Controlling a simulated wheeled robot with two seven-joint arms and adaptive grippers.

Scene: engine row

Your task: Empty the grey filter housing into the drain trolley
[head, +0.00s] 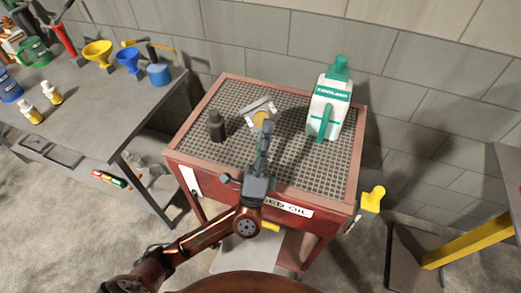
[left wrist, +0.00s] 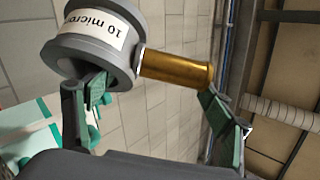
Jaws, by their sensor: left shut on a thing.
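The grey filter housing (left wrist: 118,62) has a white label reading "10 micro…" and a brass-coloured cylinder (left wrist: 178,68) at one end. In the head view the housing (head: 258,105) is tilted over the grate of the drain trolley (head: 345,190), a red cart marked "…ED OIL". My left gripper (head: 264,128) is shut on the housing. In the left wrist view its fingers (left wrist: 154,90) are apart, one by the grey collar and one by the brass end. I cannot see any liquid leaving the housing. My right gripper is not in view.
A white and green coolant jug (head: 328,105) stands on the grate at right, a dark bottle (head: 216,126) at left. A workbench (head: 110,115) at left holds funnels and bottles. A yellow cup-like part (head: 373,200) is at the trolley's right side. A block wall is behind.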

